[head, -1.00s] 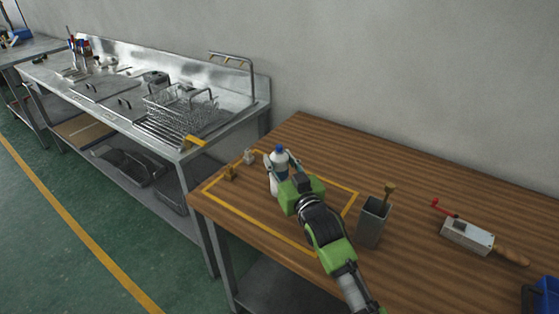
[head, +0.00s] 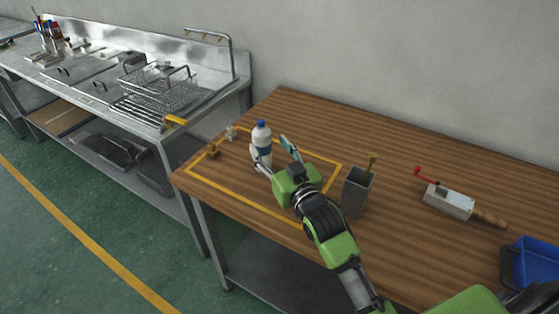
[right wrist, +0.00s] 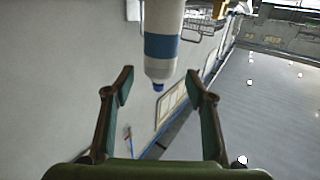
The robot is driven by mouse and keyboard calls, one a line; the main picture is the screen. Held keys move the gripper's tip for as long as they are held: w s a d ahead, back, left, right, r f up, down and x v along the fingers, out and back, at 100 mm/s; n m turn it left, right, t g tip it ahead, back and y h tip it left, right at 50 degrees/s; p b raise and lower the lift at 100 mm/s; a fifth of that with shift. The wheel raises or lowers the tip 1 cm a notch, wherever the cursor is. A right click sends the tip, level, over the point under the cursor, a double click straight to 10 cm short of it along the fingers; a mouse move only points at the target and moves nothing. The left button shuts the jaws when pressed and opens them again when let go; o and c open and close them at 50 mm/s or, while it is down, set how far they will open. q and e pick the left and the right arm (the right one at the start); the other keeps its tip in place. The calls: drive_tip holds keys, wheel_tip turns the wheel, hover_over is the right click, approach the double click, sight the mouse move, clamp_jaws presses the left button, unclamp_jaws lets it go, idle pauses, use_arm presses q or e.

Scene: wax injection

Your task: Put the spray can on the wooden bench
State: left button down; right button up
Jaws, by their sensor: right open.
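The spray can (head: 262,145), white with a blue band and a blue cap, stands upright on the wooden bench (head: 330,122), inside a yellow outlined rectangle near the bench's left end. My right gripper (head: 272,151) is open just in front of the can, its fingers spread and one finger close to the can's lower part. In the right wrist view, the can (right wrist: 162,42) is beyond the open fingertips (right wrist: 160,74), with a gap on both sides. My left gripper is not in view.
A grey metal holder (head: 356,192) stands right of my gripper. A boxy tool with a wooden handle (head: 449,200) and a blue bin (head: 531,262) lie further right. Small fittings (head: 213,151) are left of the can. A steel counter with a wire basket (head: 160,90) stands left.

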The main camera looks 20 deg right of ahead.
drive_tip(key=s, duration=0.6)
drive_tip(key=shift+d, duration=0.25)
